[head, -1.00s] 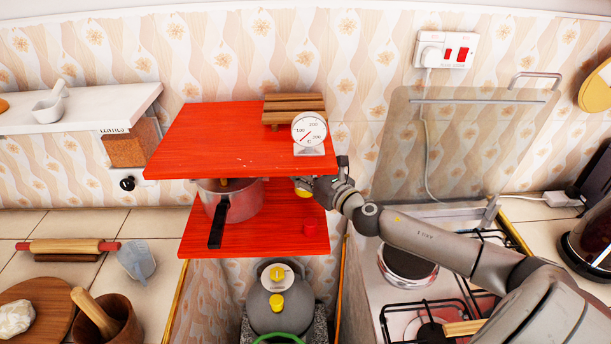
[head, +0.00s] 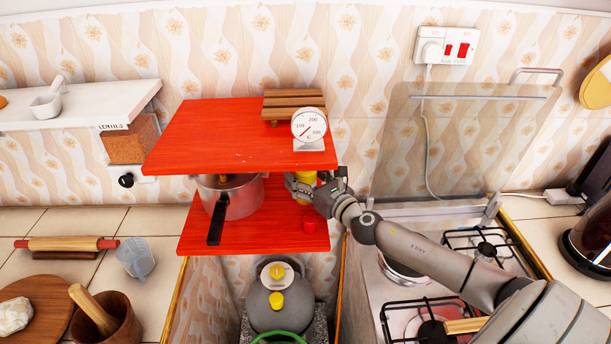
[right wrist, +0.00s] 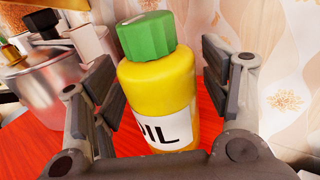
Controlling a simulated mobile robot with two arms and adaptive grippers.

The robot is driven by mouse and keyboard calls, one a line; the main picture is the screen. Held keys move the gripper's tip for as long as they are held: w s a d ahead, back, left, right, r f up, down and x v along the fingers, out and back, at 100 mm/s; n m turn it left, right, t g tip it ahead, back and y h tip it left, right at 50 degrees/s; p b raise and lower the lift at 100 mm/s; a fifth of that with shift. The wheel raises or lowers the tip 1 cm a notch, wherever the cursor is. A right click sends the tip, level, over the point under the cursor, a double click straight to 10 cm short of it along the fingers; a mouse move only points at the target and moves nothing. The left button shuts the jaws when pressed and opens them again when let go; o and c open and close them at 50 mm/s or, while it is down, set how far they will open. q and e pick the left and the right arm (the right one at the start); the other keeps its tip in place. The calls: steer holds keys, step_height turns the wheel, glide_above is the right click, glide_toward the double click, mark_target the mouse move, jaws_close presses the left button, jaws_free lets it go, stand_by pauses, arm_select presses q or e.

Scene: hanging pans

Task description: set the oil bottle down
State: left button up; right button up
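The oil bottle (right wrist: 158,95) is yellow with a green cap and a white label. It is upright over the red lower shelf (head: 270,228). In the head view the yellow bottle (head: 306,181) shows just under the upper shelf, its top hidden. My right gripper (right wrist: 162,90) has its fingers spread on both sides of the bottle, with gaps visible beside it. In the head view my right gripper (head: 303,187) reaches in from the right around the bottle. The bottle's base is partly hidden, so contact with the shelf is hard to tell. My left gripper is not in view.
A steel pot (head: 238,197) stands left of the bottle on the lower shelf.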

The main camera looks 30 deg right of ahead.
steer(key=shift+r, duration=0.25)
steer(key=shift+s+f, duration=0.2)
steer(key=shift+s, duration=0.1)
steer(key=s+b, duration=0.3)
steer(key=s, duration=0.8)
steer(key=shift+s+d+r, duration=0.15)
steer(key=shift+s+d, duration=0.05)
steer(key=shift+s, duration=0.05)
stand_by(0.4)
